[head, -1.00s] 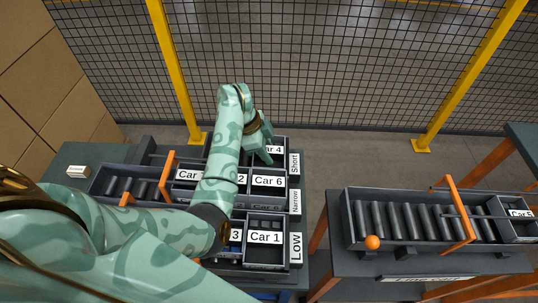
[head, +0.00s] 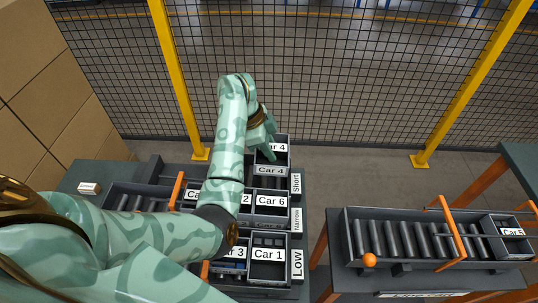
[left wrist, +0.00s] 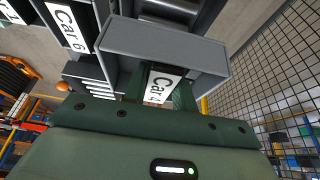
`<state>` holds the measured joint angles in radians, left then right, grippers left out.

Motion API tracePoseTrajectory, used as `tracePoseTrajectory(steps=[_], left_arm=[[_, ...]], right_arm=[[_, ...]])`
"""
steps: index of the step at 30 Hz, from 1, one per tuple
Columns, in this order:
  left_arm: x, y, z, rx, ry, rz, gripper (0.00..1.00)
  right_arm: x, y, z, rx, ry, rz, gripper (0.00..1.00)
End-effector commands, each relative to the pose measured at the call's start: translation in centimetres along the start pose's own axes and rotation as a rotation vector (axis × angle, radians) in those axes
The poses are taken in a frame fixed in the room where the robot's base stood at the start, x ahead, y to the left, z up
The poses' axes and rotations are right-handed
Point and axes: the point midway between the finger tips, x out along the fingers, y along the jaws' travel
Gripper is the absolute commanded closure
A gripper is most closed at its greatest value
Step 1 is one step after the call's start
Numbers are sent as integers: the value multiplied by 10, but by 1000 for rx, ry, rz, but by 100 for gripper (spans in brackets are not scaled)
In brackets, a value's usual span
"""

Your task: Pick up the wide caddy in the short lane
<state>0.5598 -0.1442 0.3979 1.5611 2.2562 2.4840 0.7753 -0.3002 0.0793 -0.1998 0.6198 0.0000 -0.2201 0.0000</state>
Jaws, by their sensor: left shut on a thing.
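The grey caddy labelled Car 4 (head: 285,170) is at the far end of the rack, by the Short sign (head: 295,184). It appears raised above the lane, with its front label showing. My left gripper (head: 268,148) is shut on it from above. In the left wrist view, the two dark green fingers (left wrist: 160,85) sit on either side of the Car 4 label, at the wall of the grey caddy (left wrist: 165,45). Part of the caddy is hidden behind my gripper and arm. My right gripper is not in view.
The Car 6 caddy (head: 271,201) and Car 1 caddy (head: 267,254) stand in the nearer lanes, by the Narrow and Low signs. A roller table (head: 400,290) with the Car 5 caddy (head: 512,232) is at right. A mesh fence (head: 330,70) stands behind.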

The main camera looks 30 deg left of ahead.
Motion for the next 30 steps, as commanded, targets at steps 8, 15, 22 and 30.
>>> tracePoseTrajectory(steps=[8,15,22,30], left_arm=[[-30,0,-14,1,4,-2,100],[-47,0,-20,-1,4,-1,100],[-46,0,-19,-1,2,0,100],[-46,-1,-27,10,13,-3,100]], right_arm=[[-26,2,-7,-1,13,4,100],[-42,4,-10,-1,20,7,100],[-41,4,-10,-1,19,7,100],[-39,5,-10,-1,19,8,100]])
